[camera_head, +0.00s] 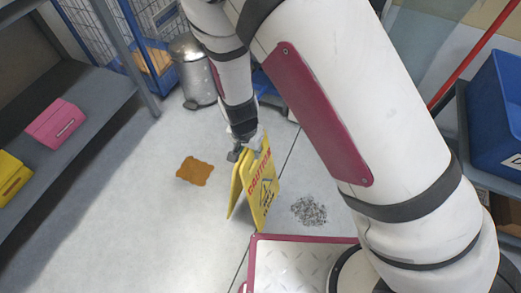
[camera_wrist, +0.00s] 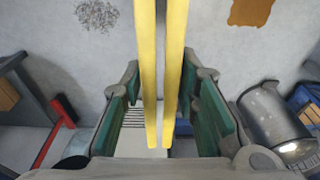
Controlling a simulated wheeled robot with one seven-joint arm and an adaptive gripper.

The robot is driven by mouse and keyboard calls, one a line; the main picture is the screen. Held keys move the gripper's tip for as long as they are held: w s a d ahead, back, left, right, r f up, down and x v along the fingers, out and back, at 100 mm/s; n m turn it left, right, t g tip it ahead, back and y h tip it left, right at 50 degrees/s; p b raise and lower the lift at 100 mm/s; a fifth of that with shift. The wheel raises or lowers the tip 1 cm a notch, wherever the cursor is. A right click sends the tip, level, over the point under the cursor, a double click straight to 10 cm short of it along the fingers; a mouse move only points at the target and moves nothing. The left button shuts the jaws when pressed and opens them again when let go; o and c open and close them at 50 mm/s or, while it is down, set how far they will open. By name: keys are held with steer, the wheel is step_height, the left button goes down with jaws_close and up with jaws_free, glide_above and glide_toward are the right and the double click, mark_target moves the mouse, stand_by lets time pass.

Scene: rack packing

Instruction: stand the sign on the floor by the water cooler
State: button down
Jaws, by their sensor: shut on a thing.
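The yellow caution sign (camera_head: 262,189) is a folding two-panel board, upright and slightly spread, in the middle of the head view. My gripper (camera_head: 243,150) is shut on its top edge. In the wrist view the sign (camera_wrist: 152,60) shows as two yellow edges running between the fingers of my gripper (camera_wrist: 160,115). The sign's lower edge is close to my base; I cannot tell whether it touches the floor (camera_head: 130,215). I cannot make out a water cooler in either view.
An orange-brown patch (camera_head: 195,171) lies on the floor left of the sign, a grey speckled patch (camera_head: 309,211) to its right. A metal bin (camera_head: 190,75) and blue wire cage (camera_head: 95,30) stand behind. A shelf (camera_head: 85,100) lines the left; a blue crate (camera_head: 495,110) is at right.

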steer(key=shift+w+d+f+b, duration=0.1)
steer(key=shift+w+d+b, duration=0.1)
steer(key=shift+w+d, duration=0.55)
steer(key=shift+w+d+f+b, duration=0.15)
steer(key=shift+w+d, duration=0.4)
steer(key=shift+w, duration=0.4)
steer(key=shift+d+f, duration=0.1)
steer(key=shift+f+b, duration=0.85)
steer(key=shift+f, duration=0.8)
steer(key=c, duration=1.2)
jaws_free()
steer(key=shift+c, duration=0.2)
steer(key=r+p, duration=0.1)
steer(key=r, duration=0.3)
steer(key=s+r+p, duration=0.1)
steer(key=r+p, duration=0.1)
steer(key=r, duration=0.2)
steer(key=r+p, duration=0.1)
steer(key=r, duration=0.3)
steer(key=shift+s+a+p, duration=0.3)
steer(key=shift+s, duration=0.05)
